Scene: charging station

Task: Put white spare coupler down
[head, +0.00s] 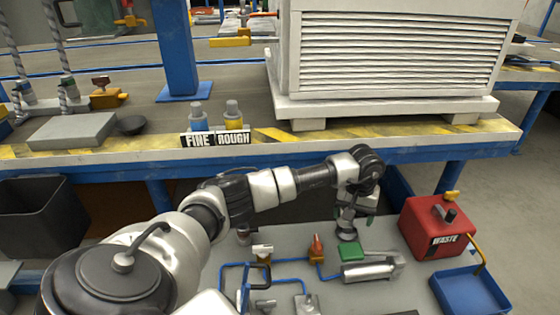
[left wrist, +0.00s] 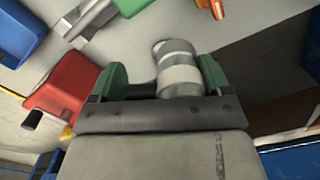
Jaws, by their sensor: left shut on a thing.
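The white spare coupler shows in the left wrist view (left wrist: 180,72) as a short cylinder with white and grey bands. It sits between the green-padded fingers of my left gripper (left wrist: 160,78), which is shut on it. In the head view my left gripper (head: 352,208) points down over the grey lower bench, and the lower end of the coupler (head: 347,234) shows below the fingers. I cannot tell whether the coupler touches the bench. My right gripper is in neither view.
A red waste can (head: 436,228) and a blue tray (head: 470,293) stand to the right. A green block (head: 352,252), a silver cylinder (head: 368,271) and blue piping (head: 288,262) with an orange valve (head: 316,246) lie close by. The upper bench edge (head: 300,158) runs behind.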

